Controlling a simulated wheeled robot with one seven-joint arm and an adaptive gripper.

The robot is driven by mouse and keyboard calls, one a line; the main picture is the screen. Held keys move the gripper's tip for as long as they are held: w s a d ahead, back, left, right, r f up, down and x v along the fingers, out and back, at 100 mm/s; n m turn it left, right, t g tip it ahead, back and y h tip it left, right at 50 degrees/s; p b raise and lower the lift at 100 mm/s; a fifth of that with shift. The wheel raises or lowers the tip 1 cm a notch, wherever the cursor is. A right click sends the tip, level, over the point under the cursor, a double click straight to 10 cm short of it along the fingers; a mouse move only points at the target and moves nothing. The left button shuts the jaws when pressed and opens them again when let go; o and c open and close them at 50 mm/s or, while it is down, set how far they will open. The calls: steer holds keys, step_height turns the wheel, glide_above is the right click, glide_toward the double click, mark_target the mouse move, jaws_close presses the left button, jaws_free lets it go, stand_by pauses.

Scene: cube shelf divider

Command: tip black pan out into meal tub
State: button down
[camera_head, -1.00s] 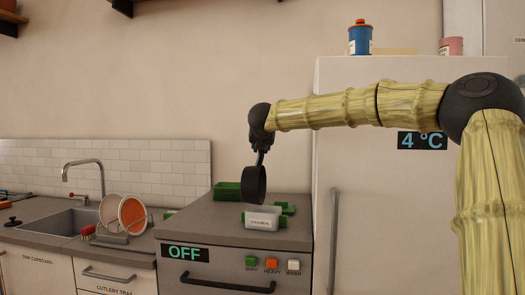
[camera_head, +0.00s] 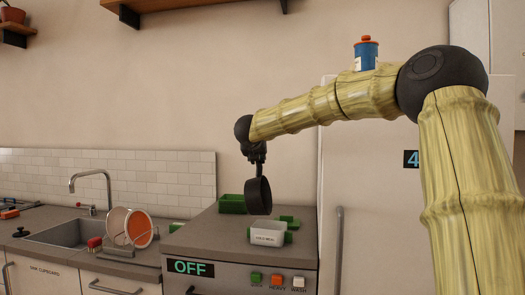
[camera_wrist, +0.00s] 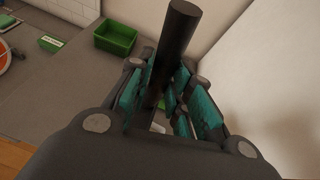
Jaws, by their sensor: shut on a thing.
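The black pan (camera_head: 258,196) hangs tilted steeply on its side in the head view, above the counter over the dishwasher. My gripper (camera_head: 255,157) is shut on its handle; the dark handle (camera_wrist: 176,45) also shows between the teal finger pads in the wrist view. The meal tub (camera_head: 267,236) is a small white tub with a label, standing on the counter just below the pan. The pan's lower rim is close above the tub; I cannot tell whether they touch. The pan's inside and any contents are hidden.
A green bin (camera_head: 231,204) stands behind the tub, and it shows in the wrist view (camera_wrist: 116,39). Small green pieces (camera_head: 289,222) lie beside the tub. The tall fridge (camera_head: 335,170) closes off the right side. A dish rack with plates (camera_head: 138,228) stands left.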

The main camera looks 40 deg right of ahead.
steer(key=p, duration=0.1)
steer(key=w+a+r+p, duration=0.1)
steer(key=shift+w+n+g+p, duration=0.25)
steer(key=shift+n+g+p, duration=0.05)
steer(key=shift+n, duration=0.1)
steer(key=w+a+f+n+g+h+p, duration=0.35)
steer(key=w+a+p, duration=0.35)
steer(key=p, duration=0.8)
steer(key=w+a+f+n+h+p, duration=0.1)
steer(key=w+f+n, duration=0.1)
steer(key=f, duration=0.4)
steer(key=w+f+n+g+h+p, duration=0.1)
steer(key=w+f+n, duration=0.1)
steer(key=f+n, duration=0.2)
steer(key=shift+w+a+f, duration=0.15)
steer(key=shift+a+f, duration=0.25)
steer(key=shift+f, duration=0.5)
steer(key=shift+g, duration=0.25)
